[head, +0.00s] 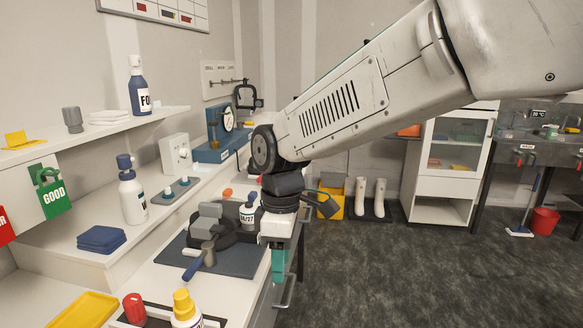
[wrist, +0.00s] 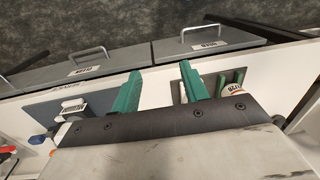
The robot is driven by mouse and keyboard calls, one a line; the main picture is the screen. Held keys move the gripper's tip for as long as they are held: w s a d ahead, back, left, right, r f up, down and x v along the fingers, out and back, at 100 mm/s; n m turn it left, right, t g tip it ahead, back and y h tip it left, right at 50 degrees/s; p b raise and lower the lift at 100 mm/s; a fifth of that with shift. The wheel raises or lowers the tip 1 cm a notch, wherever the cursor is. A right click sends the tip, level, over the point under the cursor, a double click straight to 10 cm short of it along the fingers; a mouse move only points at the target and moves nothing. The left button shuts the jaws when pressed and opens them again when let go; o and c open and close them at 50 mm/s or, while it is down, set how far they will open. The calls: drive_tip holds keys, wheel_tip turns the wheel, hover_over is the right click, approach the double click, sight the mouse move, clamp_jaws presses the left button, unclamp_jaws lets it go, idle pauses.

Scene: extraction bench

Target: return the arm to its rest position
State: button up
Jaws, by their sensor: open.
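My arm reaches in from the upper right in the head view, with the wrist bent down over the front edge of the bench (head: 165,275). My gripper (head: 278,262) points down there, its green fingers partly hidden by the wrist body. In the wrist view my gripper (wrist: 161,88) shows two green fingers spread apart with nothing between them. White bench top shows below the fingers.
A labelled bottle (head: 249,212) stands close behind the wrist. Drawers with handles (wrist: 88,55) line the bench front.

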drive_tip(key=s+d+r+m+t, duration=0.1)
drive_tip(key=s+d+m, duration=0.7)
drive_tip(key=d, duration=0.6)
drive_tip(key=s+d+r+m+t, duration=0.1)
drive_tip(key=s+d+r+m, duration=0.1)
drive_tip(key=s+d+m, duration=0.6)
drive_tip(key=s+d, duration=0.3)
drive_tip(key=d, duration=0.3)
drive_tip(key=shift+s+d+r+m, duration=0.15)
drive_tip(key=shift+s+d+m, duration=0.1)
drive_tip(key=shift+d+m, duration=0.1)
